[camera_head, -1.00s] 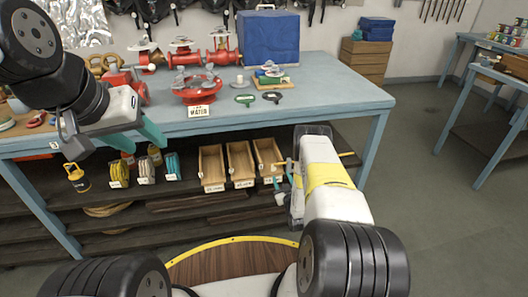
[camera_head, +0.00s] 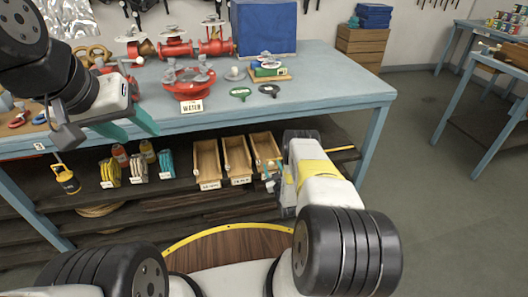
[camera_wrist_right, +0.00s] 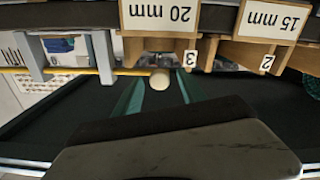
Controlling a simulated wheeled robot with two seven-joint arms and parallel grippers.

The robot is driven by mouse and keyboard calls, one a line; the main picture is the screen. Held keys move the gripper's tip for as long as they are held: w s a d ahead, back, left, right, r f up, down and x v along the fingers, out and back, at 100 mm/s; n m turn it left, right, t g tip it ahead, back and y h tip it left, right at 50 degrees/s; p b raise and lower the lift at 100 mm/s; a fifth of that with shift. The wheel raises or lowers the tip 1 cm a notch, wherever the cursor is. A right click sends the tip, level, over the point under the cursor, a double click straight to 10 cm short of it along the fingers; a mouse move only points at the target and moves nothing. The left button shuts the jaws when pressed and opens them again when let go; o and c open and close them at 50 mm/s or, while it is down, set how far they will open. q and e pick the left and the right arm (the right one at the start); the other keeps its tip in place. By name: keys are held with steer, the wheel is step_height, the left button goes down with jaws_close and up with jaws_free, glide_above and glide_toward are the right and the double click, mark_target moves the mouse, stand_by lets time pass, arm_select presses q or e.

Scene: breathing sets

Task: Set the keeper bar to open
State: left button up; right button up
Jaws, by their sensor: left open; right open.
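A thin yellow bar (camera_wrist_right: 62,71) runs along the shelf front in the right wrist view, with a pale round knob (camera_wrist_right: 159,79) near its end. A short piece of yellow bar (camera_head: 342,149) shows right of my right arm in the head view; I take it for the keeper bar. My right gripper (camera_head: 268,176) is at the right end of the wooden bins. Its teal fingers (camera_wrist_right: 160,94) are open, with the knob in line between their tips; contact cannot be told. My left gripper (camera_head: 128,124) is open and empty over the bench's front left.
Wooden bins (camera_head: 237,158) stand on the shelf; the 20 mm bin (camera_wrist_right: 158,18) is close above my right fingers in the wrist view. The blue bench (camera_head: 330,85) holds red valves (camera_head: 180,83) and tools. Floor is free to the right.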

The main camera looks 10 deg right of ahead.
steer(key=shift+c, duration=0.5)
jaws_close()
steer(key=shift+d, duration=0.1)
stand_by(0.9)
